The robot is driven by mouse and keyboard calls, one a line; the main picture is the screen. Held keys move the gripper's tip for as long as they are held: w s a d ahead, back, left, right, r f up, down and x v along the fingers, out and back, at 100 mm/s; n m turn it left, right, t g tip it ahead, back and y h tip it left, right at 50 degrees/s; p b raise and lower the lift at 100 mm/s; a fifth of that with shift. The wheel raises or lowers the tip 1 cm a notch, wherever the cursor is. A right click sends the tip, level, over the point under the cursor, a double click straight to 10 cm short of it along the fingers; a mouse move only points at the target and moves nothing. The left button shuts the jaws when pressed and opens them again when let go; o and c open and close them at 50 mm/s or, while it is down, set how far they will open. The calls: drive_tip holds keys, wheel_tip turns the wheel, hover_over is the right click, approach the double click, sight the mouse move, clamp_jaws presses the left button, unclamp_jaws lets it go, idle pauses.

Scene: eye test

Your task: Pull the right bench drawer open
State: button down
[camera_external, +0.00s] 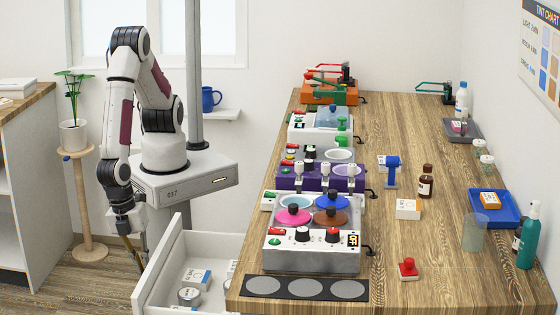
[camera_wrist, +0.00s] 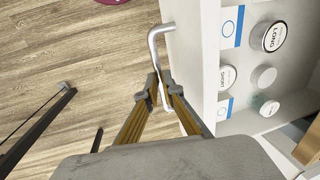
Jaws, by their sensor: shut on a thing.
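The white bench drawer (camera_external: 162,265) stands out from the left side of the wooden bench (camera_external: 420,265), with its inside showing. In the wrist view its white front (camera_wrist: 188,50) runs beside a bent metal handle (camera_wrist: 153,46). My gripper (camera_external: 138,258) is low at the outer side of the drawer front. In the wrist view my gripper (camera_wrist: 164,88) has its two fingers closed on the handle bar, one on each side. The handle is hidden or too small to tell in the external view.
Labelled boxes (camera_wrist: 229,26) and round tins (camera_wrist: 275,36) lie inside the drawer. A hot-plate device (camera_external: 312,250) and a dark mat with grey circles (camera_external: 304,288) are on the bench above. A plant stand (camera_external: 86,200) is left of my arm. The floor (camera_wrist: 70,60) outside the drawer front is mostly clear.

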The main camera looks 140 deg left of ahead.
drive_tip(key=c, duration=2.4)
unclamp_jaws()
drive_tip(key=shift+f, duration=0.1)
drive_tip(key=shift+c, duration=0.2)
wheel_tip(320, 180, up, 12)
drive_tip(key=s+d, duration=0.1)
drive_tip(key=shift+s+d, duration=0.3)
drive_tip(key=shift+s+f, duration=0.1)
drive_tip(key=s+a+r+n+t, duration=0.1)
drive_tip(key=s+a+r+n, duration=0.2)
drive_tip(key=a+r, duration=0.3)
drive_tip(key=s+a+r+n+t+h, duration=0.1)
drive_tip(key=s+a+r+n, duration=0.2)
drive_tip(key=a, duration=1.1)
drive_tip(key=s+a+r+n+t, duration=0.2)
drive_tip(key=s+a+r, duration=0.4)
drive_tip(key=a+r, duration=0.4)
drive_tip(key=shift+s+a+r+n+h, duration=0.3)
drive_tip(key=shift+a+r+n, duration=0.1)
drive_tip(key=shift+r, duration=0.25)
